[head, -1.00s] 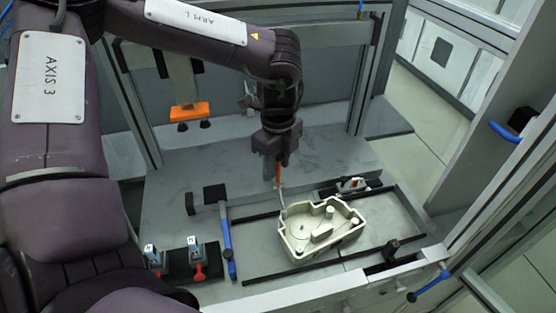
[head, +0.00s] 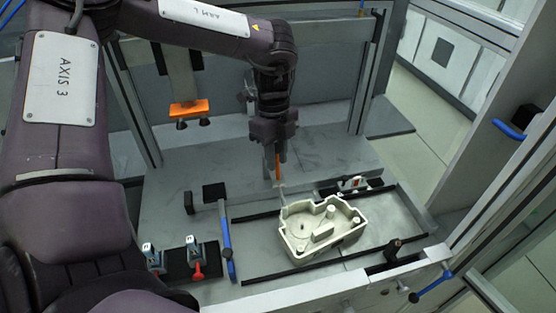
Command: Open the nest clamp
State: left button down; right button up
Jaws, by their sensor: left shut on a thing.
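My left gripper (head: 277,181) points down at the far left corner of the nest. It is shut on an upright orange handle (head: 278,166), which shows between its fingers. A thin pale bar (head: 283,196) runs from below the handle down to the rim of the cream part; I take handle and bar to be the nest clamp. The clamp's pivot is too small to tell. The cream tray-shaped part (head: 322,234) lies in the nest between dark rails (head: 303,271). My right gripper is not in view.
A blue-handled bar (head: 227,245) stands left of the part. Two small devices, one with a red lever (head: 197,270), sit at the front left. A small white-and-red device (head: 352,184) is behind the part. An orange block (head: 189,109) hangs at the back left.

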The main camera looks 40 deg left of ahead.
pick_arm(q)
jog(key=shift+w+a+f+g+h, duration=0.4)
jog(key=shift+w+a+g+h, duration=0.15)
jog(key=shift+a+g+h, duration=0.3)
jog(key=shift+w+a+f+g+h+p, duration=0.4)
jog(key=shift+g+h, duration=0.25)
jog(key=shift+h, duration=0.3)
jog(key=c, duration=1.5)
grip_release()
jog(key=shift+w, duration=0.1)
jog(key=shift+a, duration=0.1)
